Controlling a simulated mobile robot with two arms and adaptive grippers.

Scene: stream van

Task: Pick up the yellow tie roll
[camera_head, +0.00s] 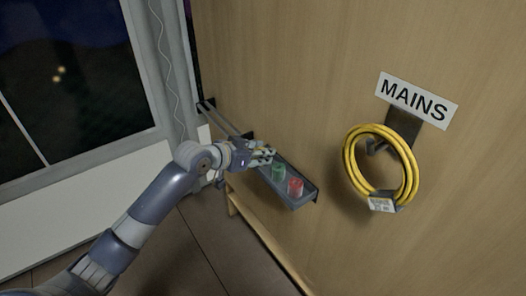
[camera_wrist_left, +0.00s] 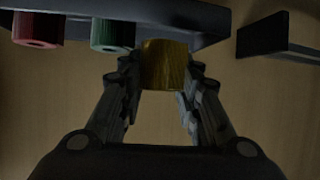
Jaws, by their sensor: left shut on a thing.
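The yellow tie roll (camera_wrist_left: 165,66) is between the fingertips of my left gripper (camera_wrist_left: 160,92) in the left wrist view. The fingers are shut on it from both sides. In the head view my left gripper (camera_head: 264,155) is at the left end of a small grey tray on the wooden wall, and its fingers largely hide the roll there. A green roll (camera_head: 278,172) and a red roll (camera_head: 295,187) stand in the tray; both show in the left wrist view, green (camera_wrist_left: 112,33) and red (camera_wrist_left: 37,29). My right gripper is not in view.
The grey tray (camera_head: 305,202) is fixed to the wooden wall. A yellow cable coil (camera_head: 350,160) hangs on a hook to the right, under a MAINS sign (camera_head: 416,101). A rail (camera_head: 222,118) runs left of the tray. A window (camera_head: 75,75) is at the left.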

